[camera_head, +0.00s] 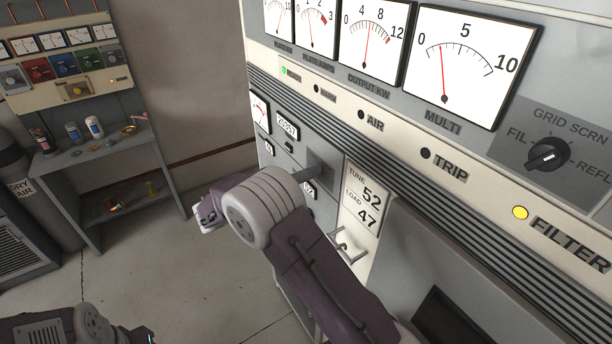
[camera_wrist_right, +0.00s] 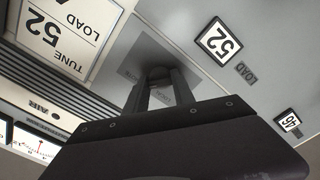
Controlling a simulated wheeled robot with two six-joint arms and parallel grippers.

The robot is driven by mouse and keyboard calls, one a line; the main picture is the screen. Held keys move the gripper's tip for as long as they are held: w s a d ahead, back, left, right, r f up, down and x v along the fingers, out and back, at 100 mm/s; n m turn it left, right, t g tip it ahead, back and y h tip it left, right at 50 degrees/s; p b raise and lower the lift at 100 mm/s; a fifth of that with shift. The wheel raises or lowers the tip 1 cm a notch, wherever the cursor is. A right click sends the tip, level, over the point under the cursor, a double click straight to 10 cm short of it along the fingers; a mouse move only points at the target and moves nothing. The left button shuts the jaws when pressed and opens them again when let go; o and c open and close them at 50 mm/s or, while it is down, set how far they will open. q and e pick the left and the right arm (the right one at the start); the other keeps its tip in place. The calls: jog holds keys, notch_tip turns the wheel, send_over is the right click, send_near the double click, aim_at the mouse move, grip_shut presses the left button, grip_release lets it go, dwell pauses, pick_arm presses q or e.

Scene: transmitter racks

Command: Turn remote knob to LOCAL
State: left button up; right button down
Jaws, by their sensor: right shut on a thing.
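The dark knob (camera_wrist_right: 160,74) sits on a grey plate (camera_wrist_right: 130,74) on the transmitter panel, seen upside down in the right wrist view. The plate's lettering is too faint to read surely, and the knob's pointer is hidden. My right gripper (camera_wrist_right: 160,88) is shut on the knob, with one finger on each side. In the head view, my right gripper (camera_head: 314,169) reaches the grey plate left of the TUNE/LOAD card, and its own wrist hides part of the panel. Only part of my left arm shows at the bottom left, and its gripper is not visible.
The TUNE 52 / LOAD 47 card (camera_head: 358,204) is right of the plate, with a metal handle (camera_head: 347,246) below. The FIL/REFL knob (camera_head: 548,155) is far right. A grey side bench (camera_head: 90,150) stands at left. The floor between is clear.

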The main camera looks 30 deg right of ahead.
jog(key=n+p, duration=0.4)
jog(key=n, duration=1.2)
jog(key=shift+r+p, duration=0.2)
jog(key=shift+p, duration=0.15)
jog(key=shift+n, duration=0.4)
jog(key=c, duration=1.1)
grip_release()
jog(key=shift+d+f, duration=0.1)
jog(key=shift+d, duration=0.05)
